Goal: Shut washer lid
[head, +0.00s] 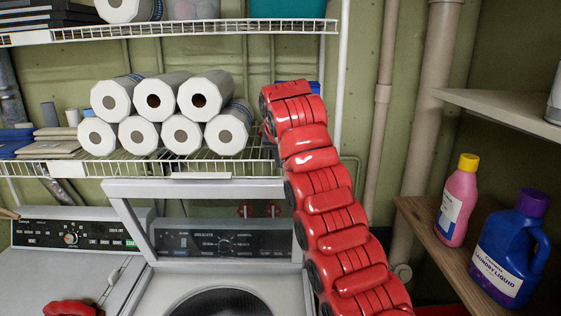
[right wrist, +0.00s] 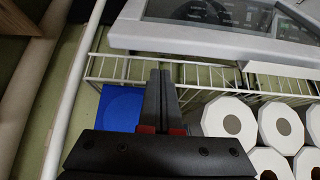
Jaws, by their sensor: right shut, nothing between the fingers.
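The washer (head: 164,284) stands low in the middle of the head view, with its round dark drum opening (head: 215,303) showing. Its lid (head: 150,188) is raised upright, a pale frame with a clear window through which the control panel shows. In the right wrist view the lid's edge (right wrist: 215,45) crosses the top, apart from the fingers. My right gripper (right wrist: 161,75) is shut and empty, in front of the wire shelf near the lid's edge. In the head view my red right arm hides it. A red part of my left arm shows bottom left; the left gripper is not visible.
A wire shelf (head: 172,177) with several paper towel rolls (head: 182,134) is behind and above the lid. A blue item (right wrist: 120,108) sits by my right gripper. A second machine (head: 50,275) is left. A wooden shelf at right holds a pink bottle (head: 457,205) and a blue detergent jug (head: 507,250).

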